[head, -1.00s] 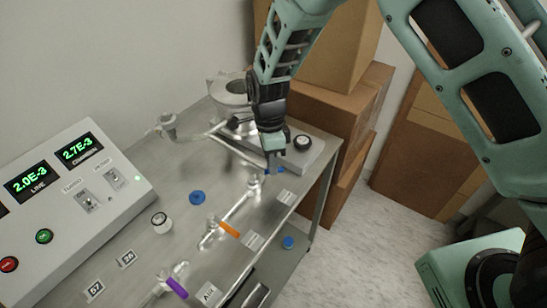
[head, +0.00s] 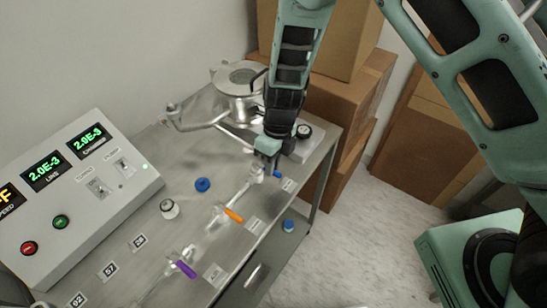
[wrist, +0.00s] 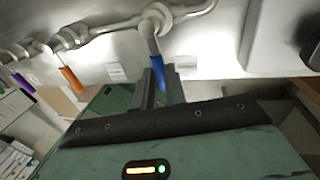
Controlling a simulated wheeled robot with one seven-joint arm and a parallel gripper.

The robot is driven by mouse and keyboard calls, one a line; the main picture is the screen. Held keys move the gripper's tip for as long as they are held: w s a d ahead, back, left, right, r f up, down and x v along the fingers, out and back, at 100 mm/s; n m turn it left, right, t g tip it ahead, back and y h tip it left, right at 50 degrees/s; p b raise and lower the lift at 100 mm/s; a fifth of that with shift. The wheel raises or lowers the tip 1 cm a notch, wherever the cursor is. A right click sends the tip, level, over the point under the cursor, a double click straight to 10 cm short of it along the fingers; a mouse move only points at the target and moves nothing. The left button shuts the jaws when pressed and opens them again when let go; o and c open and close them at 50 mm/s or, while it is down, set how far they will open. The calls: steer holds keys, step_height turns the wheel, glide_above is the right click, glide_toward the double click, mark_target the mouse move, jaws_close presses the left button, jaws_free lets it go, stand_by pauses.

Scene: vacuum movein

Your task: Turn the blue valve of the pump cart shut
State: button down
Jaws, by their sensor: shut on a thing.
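The blue valve handle (wrist: 158,72) is a short blue lever on a metal pipe fitting; in the wrist view it runs down from the fitting toward me. My gripper (wrist: 160,92) is shut on the blue handle, with its fingers on both sides of it. In the head view my gripper (head: 267,165) points down at the far right end of the pipe line, and only a bit of the blue handle (head: 277,174) shows beside it. The pump cart (head: 190,225) has a grey metal top.
An orange handle (head: 233,215) and a purple handle (head: 186,268) sit on the same pipe line. A control box (head: 85,190) with green displays stands at left. A chamber (head: 240,78) stands behind my gripper. Cardboard boxes (head: 330,110) are stacked beyond the cart.

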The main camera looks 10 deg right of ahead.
steer(key=shift+a+m, duration=0.1)
steer(key=shift+m, duration=0.2)
stand_by(0.4)
steer(key=c, duration=1.4)
jaws_free()
steer(key=shift+c, duration=0.2)
steer(key=shift+r, duration=0.1)
step_height(320, 180, up, 17)
steer(key=w+d+b, duration=0.2)
steer(key=shift+d, duration=0.25)
steer(key=shift+w, duration=0.1)
